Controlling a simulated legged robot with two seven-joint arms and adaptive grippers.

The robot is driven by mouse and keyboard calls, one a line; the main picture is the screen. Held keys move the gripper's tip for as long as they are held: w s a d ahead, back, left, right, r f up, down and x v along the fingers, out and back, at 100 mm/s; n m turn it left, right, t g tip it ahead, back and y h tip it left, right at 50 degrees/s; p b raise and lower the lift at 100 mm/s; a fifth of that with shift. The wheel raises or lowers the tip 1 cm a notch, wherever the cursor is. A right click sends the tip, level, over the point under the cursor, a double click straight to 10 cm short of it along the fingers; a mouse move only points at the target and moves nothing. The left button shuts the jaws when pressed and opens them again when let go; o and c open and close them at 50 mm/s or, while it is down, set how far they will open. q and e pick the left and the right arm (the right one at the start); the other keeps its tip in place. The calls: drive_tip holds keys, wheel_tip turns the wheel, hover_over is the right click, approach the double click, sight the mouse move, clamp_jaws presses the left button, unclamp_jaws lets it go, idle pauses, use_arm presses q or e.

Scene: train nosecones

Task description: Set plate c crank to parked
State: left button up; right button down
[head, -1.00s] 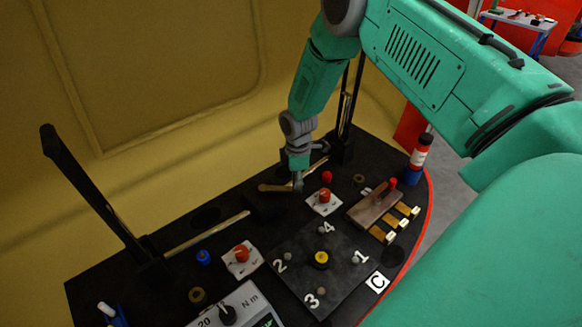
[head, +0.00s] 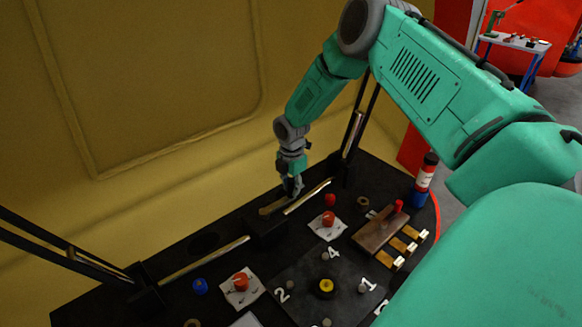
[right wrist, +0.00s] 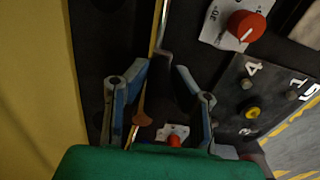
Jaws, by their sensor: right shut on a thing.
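Plate C is the dark square plate (head: 300,278) with numbers 1 to 4 and a yellow-topped knob at its middle; its C label is mostly hidden by my arm. Behind it, a black block (head: 265,228) stands between two brass rods, with a brass piece (head: 272,208) at its rear; I take this as the crank, though I cannot be sure. My right gripper (head: 292,190) points down and is shut at the right end of the brass piece. In the right wrist view, brass (right wrist: 142,118) and a dark part (right wrist: 168,85) lie between the fingers. My left gripper is out of view.
Red knobs (head: 328,219) and (head: 241,282) sit on white dials. A brown block (head: 378,232) with brass tabs lies at right, near a red-and-blue bottle (head: 425,178). Black uprights (head: 360,122) and (head: 60,250) stand near the yellow wall (head: 150,90).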

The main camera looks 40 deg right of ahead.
drive_tip(key=shift+w, duration=0.25)
drive_tip(key=c, duration=1.4)
unclamp_jaws()
drive_tip(key=shift+w, duration=0.1)
drive_tip(key=shift+o, duration=0.2)
drive_tip(key=shift+f, duration=0.15)
drive_tip(key=shift+r, duration=0.25)
wheel_tip(320, 180, up, 11)
drive_tip(key=shift+w+d+r, duration=0.1)
drive_tip(key=shift+r, duration=0.1)
drive_tip(key=shift+f, duration=0.1)
